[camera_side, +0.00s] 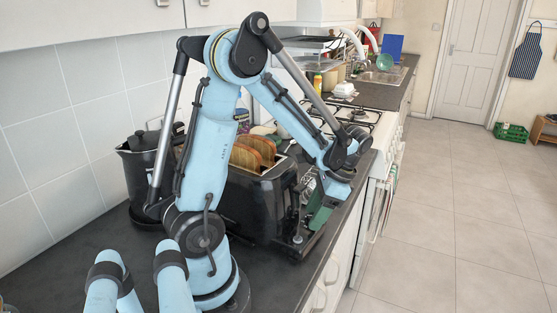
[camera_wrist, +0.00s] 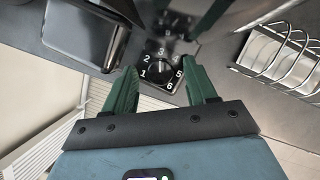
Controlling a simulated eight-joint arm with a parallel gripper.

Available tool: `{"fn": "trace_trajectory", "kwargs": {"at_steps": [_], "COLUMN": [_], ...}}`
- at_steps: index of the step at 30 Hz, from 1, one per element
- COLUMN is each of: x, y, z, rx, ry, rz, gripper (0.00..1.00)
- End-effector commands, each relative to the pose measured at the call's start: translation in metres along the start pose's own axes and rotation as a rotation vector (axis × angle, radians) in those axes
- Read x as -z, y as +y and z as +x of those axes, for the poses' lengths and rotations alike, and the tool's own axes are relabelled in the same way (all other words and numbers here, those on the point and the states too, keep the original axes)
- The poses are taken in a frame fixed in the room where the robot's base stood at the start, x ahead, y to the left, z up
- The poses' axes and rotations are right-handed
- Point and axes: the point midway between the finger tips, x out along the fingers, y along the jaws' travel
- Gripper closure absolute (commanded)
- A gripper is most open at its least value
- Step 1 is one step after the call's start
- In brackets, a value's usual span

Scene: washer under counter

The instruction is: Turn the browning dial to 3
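The black toaster (camera_side: 252,205) stands on the dark counter, with browned bread slices (camera_side: 255,150) sticking out of its top. In the wrist view the browning dial (camera_wrist: 160,68) is a small round dark knob on a black plate with white numbers 1 to 6 around it. I cannot tell clearly which number it points at. My gripper (camera_wrist: 159,70) is open, its green fingers on either side of the dial, with gaps showing. Whether the fingertips touch the knob's plate is unclear. In the side view my gripper (camera_side: 319,212) is at the toaster's right end, partly hidden.
A wire rack (camera_wrist: 285,60) is to the right in the wrist view, and a dark glossy object (camera_wrist: 82,32) is at upper left. The hob (camera_side: 350,115) lies beyond. The counter's front edge (camera_side: 345,215) is close by.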

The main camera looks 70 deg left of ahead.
Motion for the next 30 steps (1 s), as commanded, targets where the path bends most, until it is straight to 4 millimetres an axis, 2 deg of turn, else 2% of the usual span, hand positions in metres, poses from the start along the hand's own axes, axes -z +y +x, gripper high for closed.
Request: {"fn": "trace_trajectory", "kwargs": {"at_steps": [7, 11, 24, 30], "x": [0.000, 0.000, 0.000, 0.000], "y": [0.000, 0.000, 0.000, 0.000], "z": [-0.003, -0.014, -0.083, -0.108], "rx": [0.001, 0.001, 0.001, 0.001], "ry": [0.000, 0.000, 0.000, 0.000], "rz": [0.001, 0.001, 0.001, 0.001], "gripper": [0.43, 0.43, 0.43, 0.43]}}
